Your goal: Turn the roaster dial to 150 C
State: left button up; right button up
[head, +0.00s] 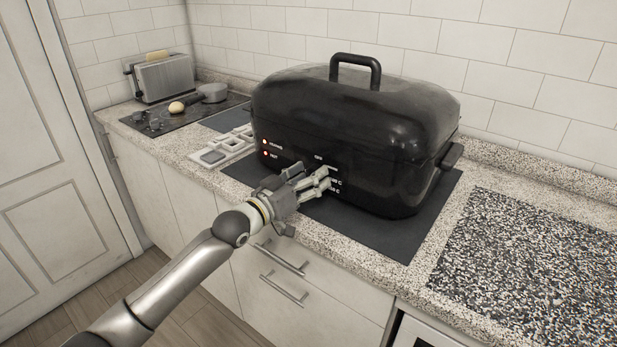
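The black roaster (350,120) stands on a dark mat on the counter, its lid on and its handle up. White dial markings, with "OFF" at the top and "C" labels at the right, show on the front. My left gripper (322,181) is at the front of the roaster, its fingers over the dial area. The dial itself is hidden behind the fingers, so its setting and whether the fingers grip it cannot be seen. My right gripper is not in view.
A toaster (164,77) stands at the far left, near a dark cooktop (190,117) with a small pan (213,92). A pale compartment tray (222,150) lies left of the roaster. The speckled counter right of the dark mat (405,243) is clear.

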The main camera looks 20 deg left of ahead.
pick_arm(q)
jog(key=shift+s, duration=0.1)
jog(key=v, duration=1.1)
jog(key=shift+s+a, duration=0.2)
jog(key=shift+s, duration=0.15)
